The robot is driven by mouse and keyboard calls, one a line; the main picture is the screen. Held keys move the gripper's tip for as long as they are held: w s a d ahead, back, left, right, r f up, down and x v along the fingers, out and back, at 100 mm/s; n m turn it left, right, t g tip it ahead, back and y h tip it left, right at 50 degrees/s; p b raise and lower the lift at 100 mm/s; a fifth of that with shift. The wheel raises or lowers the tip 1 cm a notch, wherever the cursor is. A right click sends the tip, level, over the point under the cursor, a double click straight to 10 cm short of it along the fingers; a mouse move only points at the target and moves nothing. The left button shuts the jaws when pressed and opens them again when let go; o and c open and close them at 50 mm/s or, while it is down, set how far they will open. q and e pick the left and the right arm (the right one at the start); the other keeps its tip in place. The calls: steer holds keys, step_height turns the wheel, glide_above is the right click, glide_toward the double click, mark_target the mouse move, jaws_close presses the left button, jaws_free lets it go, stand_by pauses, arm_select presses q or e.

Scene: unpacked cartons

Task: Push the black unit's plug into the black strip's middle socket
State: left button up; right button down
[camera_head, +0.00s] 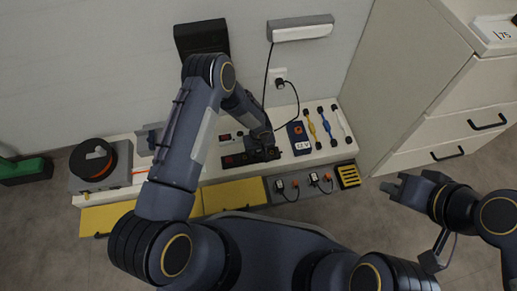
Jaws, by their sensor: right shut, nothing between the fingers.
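A black strip (233,160) lies on the white bench top, partly hidden by my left gripper; its middle socket cannot be made out. My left gripper (268,153) is over the strip's right part, pointing down; its fingers are too dark and small to tell open from shut or whether they hold a plug. Two small black units with cords, a left one (280,187) and a right one (315,179), lie in a grey tray below the bench. I cannot tell which is the task's unit. My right gripper (391,188) is shut and empty, over the floor at right, away from the strip.
A blue device (298,138) and several coloured cables (327,125) lie right of the strip. A black cord runs from a wall outlet (280,76) behind my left gripper. A reel (94,160) sits at the left end. A drawer cabinet (455,105) stands right.

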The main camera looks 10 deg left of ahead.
mark_target(259, 152)
arm_select(q)
steer(key=o, duration=0.5)
steer(key=r+p, duration=0.1)
steer(key=r, duration=0.1)
steer(key=r+p, duration=0.1)
steer(key=r, duration=0.1)
steer(key=r+p, duration=0.1)
steer(key=r, duration=0.2)
steer(key=shift+s+d, duration=0.15)
steer(key=shift+s, duration=0.2)
steer(key=shift+r, duration=0.4)
steer(key=shift+r, duration=0.1)
